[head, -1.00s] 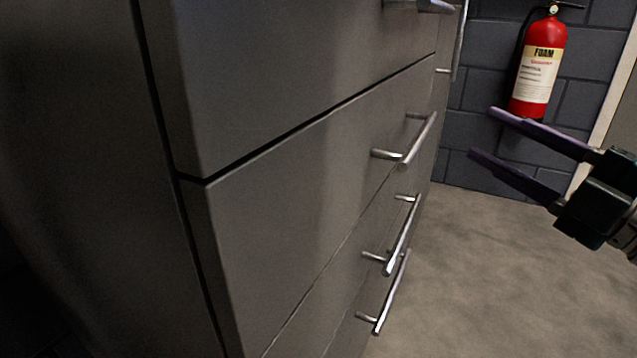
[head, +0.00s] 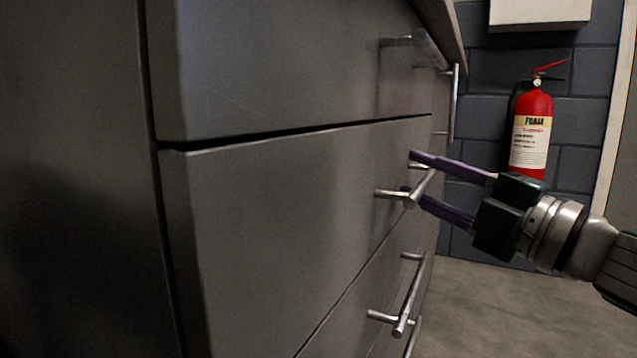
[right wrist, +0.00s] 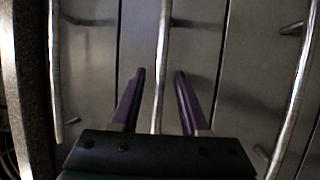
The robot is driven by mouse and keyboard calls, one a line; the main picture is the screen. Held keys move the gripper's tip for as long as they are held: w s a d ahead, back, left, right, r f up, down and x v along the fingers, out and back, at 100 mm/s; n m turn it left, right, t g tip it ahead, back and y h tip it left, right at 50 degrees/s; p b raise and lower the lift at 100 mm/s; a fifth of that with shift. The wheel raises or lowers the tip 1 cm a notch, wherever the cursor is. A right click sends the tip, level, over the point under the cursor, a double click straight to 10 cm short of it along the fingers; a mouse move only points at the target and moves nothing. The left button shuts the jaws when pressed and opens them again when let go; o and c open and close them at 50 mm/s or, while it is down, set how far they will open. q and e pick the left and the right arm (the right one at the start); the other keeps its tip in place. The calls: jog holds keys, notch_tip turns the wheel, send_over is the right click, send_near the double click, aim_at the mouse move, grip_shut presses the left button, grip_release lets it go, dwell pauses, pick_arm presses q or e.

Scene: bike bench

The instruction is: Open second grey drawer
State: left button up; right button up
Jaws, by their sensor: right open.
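The grey drawer unit fills the left and middle of the head view. Its second drawer (head: 290,210) is closed, with a silver bar handle (head: 422,186) on its front. My right gripper (head: 408,171) comes in from the right with its purple fingers at that handle, one above and one below. In the right wrist view, a bar handle (right wrist: 163,60) runs between the two open fingers (right wrist: 160,74), with a gap on each side. The fingertips hide part of the handle in the head view. My left gripper is not in view.
The top drawer's handle (head: 430,48) is above and a lower drawer's handle (head: 408,300) is below. A red fire extinguisher (head: 532,125) hangs on the dark block wall behind. Bare floor (head: 480,310) lies to the right of the drawers.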

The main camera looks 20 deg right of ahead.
jog(key=shift+c, duration=0.2)
grip_shut()
dwell(1.3)
